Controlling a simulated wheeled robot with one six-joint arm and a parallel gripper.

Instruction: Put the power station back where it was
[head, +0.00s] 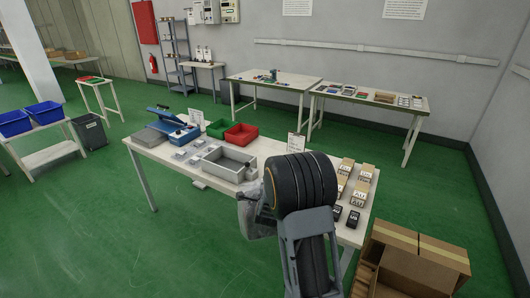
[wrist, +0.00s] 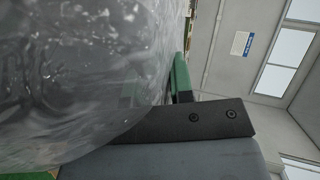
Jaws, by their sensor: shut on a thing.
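A clear, crinkled plastic bag (wrist: 80,70) fills the left of the wrist view, close to the camera. It also shows as a greyish lump (head: 250,215) beside my arm in the head view, above the table's front edge. My gripper (wrist: 180,95) shows in the wrist view as a dark finger with a green part, against the bag. It is shut on the bag. In the head view my arm hides the gripper. What the bag holds is not clear, and I cannot pick out the power station for sure.
The near worktable (head: 160,153) carries a grey open tray (head: 228,163), a red bin (head: 241,134), a green bin (head: 217,128), a blue case (head: 172,122) and several small boxes at right. Cardboard boxes (head: 420,262) stand at lower right. Green floor is open at left.

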